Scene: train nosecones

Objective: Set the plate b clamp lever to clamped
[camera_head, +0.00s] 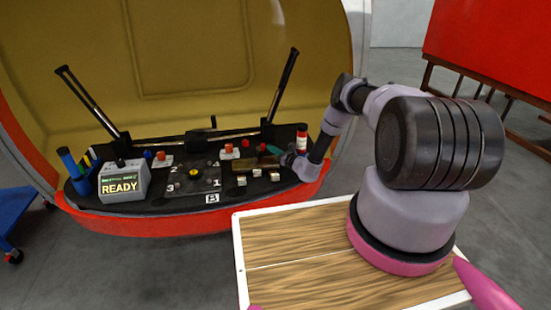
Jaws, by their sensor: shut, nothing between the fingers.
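A dark console (225,205) sits inside the open nosecone, with a white "B" label (212,198) on its front edge. Behind the label is a dark plate (208,185) marked with numbers, with a yellow knob (194,172) in its middle. My gripper (273,150) is shut and empty, with its teal tips low over the right part of the console, near small red parts. I cannot tell whether it touches anything. Which small part is the plate b clamp lever, and how it is set, is too small to tell.
A grey box reading "READY" (122,183) stands at the console's left. Long black bars rise at the left (88,102) and right (282,88). A red-and-white cylinder (302,138) stands close by my wrist. Several small blocks (274,175) line the right front.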

